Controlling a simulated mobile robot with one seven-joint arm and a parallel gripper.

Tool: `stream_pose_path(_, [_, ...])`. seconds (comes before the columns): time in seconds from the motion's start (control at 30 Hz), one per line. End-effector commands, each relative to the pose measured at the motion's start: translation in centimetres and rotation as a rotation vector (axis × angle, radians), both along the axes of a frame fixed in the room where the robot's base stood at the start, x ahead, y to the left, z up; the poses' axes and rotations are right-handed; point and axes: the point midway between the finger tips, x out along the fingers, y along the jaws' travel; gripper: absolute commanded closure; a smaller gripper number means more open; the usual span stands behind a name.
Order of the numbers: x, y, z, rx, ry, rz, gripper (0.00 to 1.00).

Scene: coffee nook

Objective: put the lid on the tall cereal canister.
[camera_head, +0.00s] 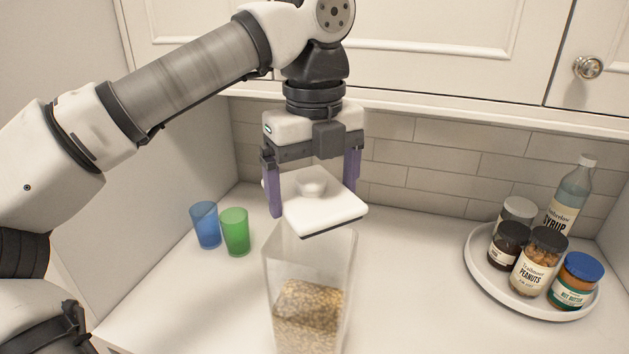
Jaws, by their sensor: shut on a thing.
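The lid (325,211) is a white square slab with a round knob on top and a dark lower edge. My gripper (313,198) has its two purple fingers at opposite sides of the lid and is shut on it. The lid looks roughly level. The tall cereal canister (308,262) is clear, stands upright on the counter and holds cereal in its lower part. Its top is uncovered. The lid is held above the canister and overlaps the far part of its mouth in the picture, hiding that rim. The exact gap cannot be told. The canister's base is cut off below.
A blue cup (206,226) and a green cup (235,233) stand left of the canister. A round white tray (483,274) with several jars and a syrup bottle (571,190) is at the right. Cabinets hang above; counter (410,285) between canister and tray is clear.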

Motion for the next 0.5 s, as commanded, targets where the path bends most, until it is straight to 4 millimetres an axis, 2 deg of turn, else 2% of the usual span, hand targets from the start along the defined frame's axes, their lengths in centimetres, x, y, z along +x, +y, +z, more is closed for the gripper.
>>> stream_pose_path(0.5, [0.0,0.0,-5.0,0.000,-0.001,0.001,0.32])
